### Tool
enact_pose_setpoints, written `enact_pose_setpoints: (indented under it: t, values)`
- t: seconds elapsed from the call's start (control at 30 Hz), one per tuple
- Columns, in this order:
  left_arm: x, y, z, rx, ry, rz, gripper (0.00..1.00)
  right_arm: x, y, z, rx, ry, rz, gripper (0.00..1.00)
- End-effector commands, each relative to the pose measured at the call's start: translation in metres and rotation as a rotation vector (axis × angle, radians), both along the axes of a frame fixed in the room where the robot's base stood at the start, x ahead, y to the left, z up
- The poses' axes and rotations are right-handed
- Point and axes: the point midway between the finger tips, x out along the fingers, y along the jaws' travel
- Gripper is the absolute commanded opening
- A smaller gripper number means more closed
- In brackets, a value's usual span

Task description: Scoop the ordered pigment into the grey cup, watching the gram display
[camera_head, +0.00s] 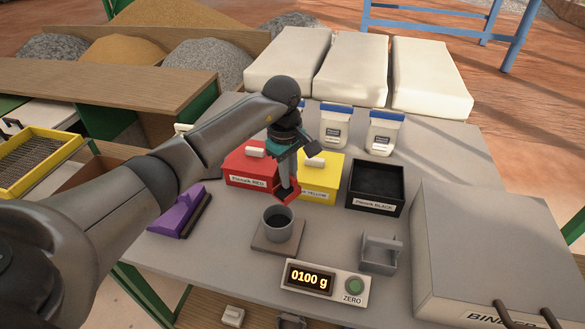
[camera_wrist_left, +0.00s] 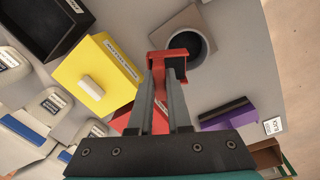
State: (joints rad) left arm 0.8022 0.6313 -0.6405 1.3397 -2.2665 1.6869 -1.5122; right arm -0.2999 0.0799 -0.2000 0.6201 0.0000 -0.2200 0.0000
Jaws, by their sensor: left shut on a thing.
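The grey cup (camera_head: 277,222) stands upright on a square plate (camera_head: 262,247), with dark material inside; it also shows in the wrist view (camera_wrist_left: 203,48). The Pigment BLACK box (camera_head: 376,183) is open and dark inside. The red box (camera_head: 245,168) and yellow box (camera_head: 322,180) have lids with white handles. My right gripper is not in view.
A grey holder (camera_head: 380,255) stands right of the cup, near the ZERO button (camera_head: 354,286). A large BINDER box (camera_head: 490,250) fills the right side. A purple brush-like tool (camera_head: 180,210) lies left. White jars (camera_head: 335,128) and pale sacks (camera_head: 350,68) stand behind.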

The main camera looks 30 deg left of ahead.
Motion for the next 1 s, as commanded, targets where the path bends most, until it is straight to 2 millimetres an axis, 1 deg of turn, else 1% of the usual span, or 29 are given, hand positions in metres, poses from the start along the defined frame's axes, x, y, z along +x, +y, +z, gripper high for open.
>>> enact_pose_setpoints:
  t: [0.13,0.33,0.5,1.0]
  values:
    - [-0.009,0.003,0.0,-0.02,-0.069,0.0,0.0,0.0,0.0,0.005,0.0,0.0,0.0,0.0]
    - [-0.018,0.005,-0.001,-0.05,-0.17,-0.001,0.0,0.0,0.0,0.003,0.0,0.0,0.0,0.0]
    - [-0.026,0.007,-0.002,-0.076,-0.255,0.0,0.0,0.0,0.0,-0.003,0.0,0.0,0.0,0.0]
    - [-0.035,0.011,-0.005,-0.117,-0.4,0.002,0.0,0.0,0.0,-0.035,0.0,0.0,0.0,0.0]
